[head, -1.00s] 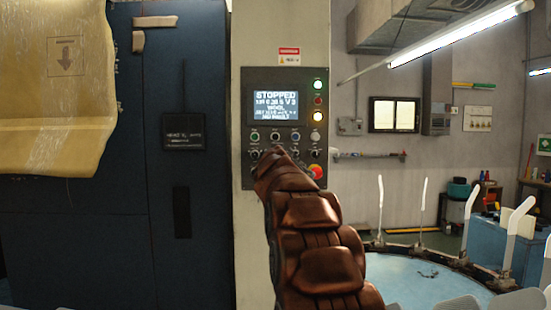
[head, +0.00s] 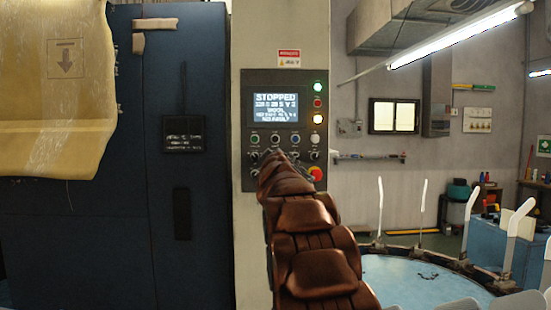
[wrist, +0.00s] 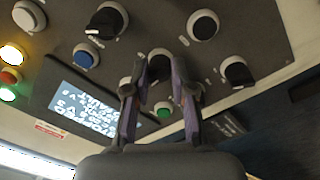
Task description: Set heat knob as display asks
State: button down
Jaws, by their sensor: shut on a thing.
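The display (head: 276,107) on the control panel (head: 247,170) reads "STOPPED" with "WOOL" lower down; its smaller lines are too blurred to read for sure. It also shows tilted in the wrist view (wrist: 84,108). In the wrist view my gripper (wrist: 155,76) is shut on a black knob (wrist: 160,66), one finger on each side. The knob's pointer and label are not readable. In the head view my brown-covered arm hides the gripper and this knob, in the row of knobs below the display.
Another black knob (wrist: 237,72) and a further one (wrist: 105,22) flank the gripped knob. A blue button (wrist: 86,57) and a green button (wrist: 163,112) are close by. A red emergency button (head: 316,173) sits at the panel's lower right, beside my arm.

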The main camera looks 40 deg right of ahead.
jog(key=shift+n+p, duration=0.3)
jog(key=shift+n, duration=1.3)
jog(key=c, duration=1)
grip_release()
jog(key=shift+o, duration=0.2)
jog(key=v, duration=1.2)
jog(key=shift+s+f, duration=0.1)
jog(key=shift+f, duration=0.05)
